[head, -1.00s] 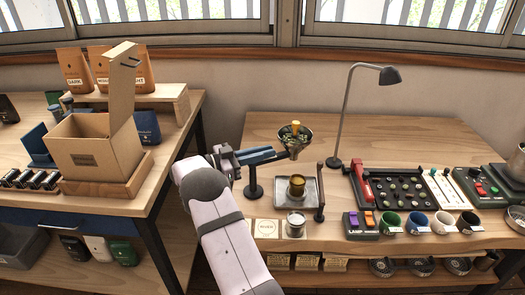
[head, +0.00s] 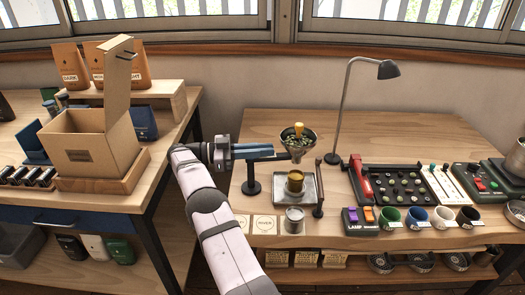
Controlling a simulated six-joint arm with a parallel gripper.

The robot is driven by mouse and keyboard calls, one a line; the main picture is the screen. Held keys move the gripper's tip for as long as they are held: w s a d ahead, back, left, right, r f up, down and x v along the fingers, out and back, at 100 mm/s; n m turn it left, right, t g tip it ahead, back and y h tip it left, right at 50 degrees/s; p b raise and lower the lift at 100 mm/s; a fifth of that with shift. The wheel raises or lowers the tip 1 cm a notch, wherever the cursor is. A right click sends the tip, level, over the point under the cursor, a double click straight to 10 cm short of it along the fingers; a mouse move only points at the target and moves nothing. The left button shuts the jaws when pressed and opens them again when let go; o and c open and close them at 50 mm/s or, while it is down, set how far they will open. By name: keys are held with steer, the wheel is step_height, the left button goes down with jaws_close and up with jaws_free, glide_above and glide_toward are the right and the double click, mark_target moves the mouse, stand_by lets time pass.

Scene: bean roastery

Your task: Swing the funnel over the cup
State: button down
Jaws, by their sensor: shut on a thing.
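The metal funnel (head: 298,145) holds dark green bits, with a yellow knob standing in it. It is raised on a swing arm from a black post (head: 252,178). My gripper (head: 276,153), with blue fingers, reaches in from the left and is shut at the funnel's near left side. The exact grip is too small to make out. A brass-coloured cup (head: 295,184) stands upright on a square metal tray (head: 311,198). The funnel's spout shows just above the cup in the head view, with a gap between them. I cannot tell exactly how they line up in depth.
A dark upright post (head: 319,190) stands at the tray's right edge. A silver cup (head: 294,220) and square cards (head: 264,225) lie in front. A desk lamp (head: 345,115) stands behind. A bean board (head: 400,182) and coloured mugs (head: 417,217) are to the right. The table's back left is clear.

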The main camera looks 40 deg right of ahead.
steer(key=shift+r, duration=0.15)
stand_by(0.6)
steer(key=c, duration=1.8)
jaws_free()
steer(key=shift+s, duration=0.1)
step_height(320, 180, up, 10)
steer(key=p, duration=0.2)
